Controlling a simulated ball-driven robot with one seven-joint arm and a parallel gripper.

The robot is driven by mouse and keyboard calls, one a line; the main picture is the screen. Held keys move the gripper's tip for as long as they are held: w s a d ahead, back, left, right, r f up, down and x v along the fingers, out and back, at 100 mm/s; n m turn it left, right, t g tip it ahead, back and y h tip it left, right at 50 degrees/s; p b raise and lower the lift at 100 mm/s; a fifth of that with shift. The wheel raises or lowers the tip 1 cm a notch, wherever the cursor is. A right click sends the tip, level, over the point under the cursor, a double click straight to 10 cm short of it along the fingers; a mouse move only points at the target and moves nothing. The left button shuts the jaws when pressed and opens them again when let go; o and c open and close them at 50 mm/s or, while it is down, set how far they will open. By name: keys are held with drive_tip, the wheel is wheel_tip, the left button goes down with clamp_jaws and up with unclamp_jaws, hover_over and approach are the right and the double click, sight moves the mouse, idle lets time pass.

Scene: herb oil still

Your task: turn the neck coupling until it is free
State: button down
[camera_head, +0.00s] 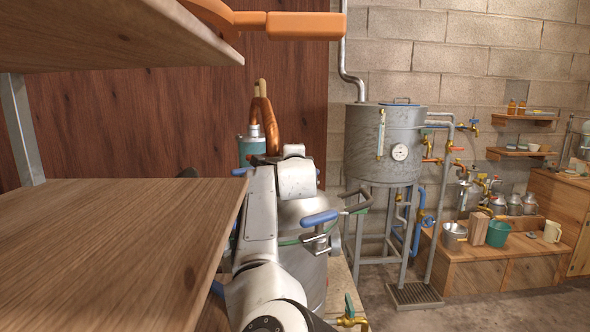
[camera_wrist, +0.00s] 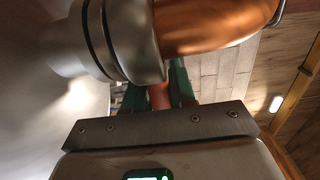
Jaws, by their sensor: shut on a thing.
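In the wrist view, the neck coupling (camera_wrist: 125,40) is a silver collar with dark ring grooves. A bent copper neck (camera_wrist: 215,25) runs from it to the right. My gripper (camera_wrist: 157,92) reaches in just below the collar, its dark green fingers on either side of a small orange-red piece (camera_wrist: 159,96). It is shut on that piece, which seems to belong to the coupling; the collar hides the fingertips.
A wooden shelf (camera_head: 110,250) fills the left foreground, with another board (camera_head: 110,35) above. A grey tank (camera_head: 385,145) on a stand is at right, with blue and brass valves. Buckets and jars stand on a wooden bench (camera_head: 500,265) farther right. Bare floor shows at lower right.

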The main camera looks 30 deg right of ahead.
drive_tip(key=shift+a+f, duration=0.1)
idle(0.5)
drive_tip(key=c, duration=1)
unclamp_jaws()
drive_tip(key=shift+s, duration=0.1)
drive_tip(key=shift+c, duration=0.2)
drive_tip(key=shift+r+p, duration=0.2)
drive_tip(key=shift+p, duration=0.25)
